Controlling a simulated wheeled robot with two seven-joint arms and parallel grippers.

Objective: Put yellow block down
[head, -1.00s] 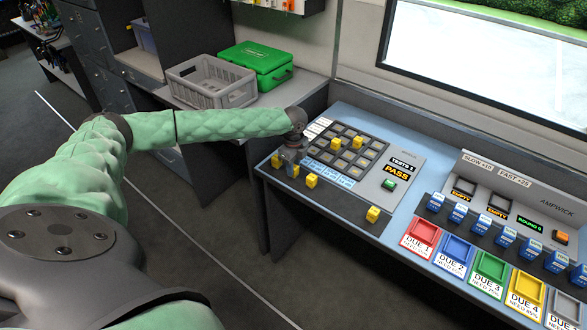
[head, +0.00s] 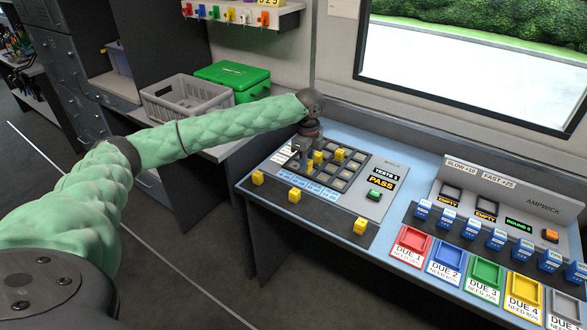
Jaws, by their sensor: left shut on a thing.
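My left gripper (head: 306,160) reaches in from the left and points down over the grid panel (head: 347,175) on the blue desk. It is shut on a small yellow block (head: 309,167), which is partly hidden by the fingers. I cannot tell whether this block touches the panel. Two other yellow blocks sit in the grid, one (head: 318,157) close beside the gripper and one (head: 340,154) further right. Three more yellow blocks stand along the dark front strip: left (head: 257,178), middle (head: 295,195) and right (head: 360,226). My right gripper is not in view.
A green button (head: 374,195) and a "PASS" display (head: 381,183) are right of the grid. Coloured trays, including a red one (head: 410,240), and several blue blocks fill the desk's right side. A grey crate (head: 187,98) and a green box (head: 233,80) stand behind my arm.

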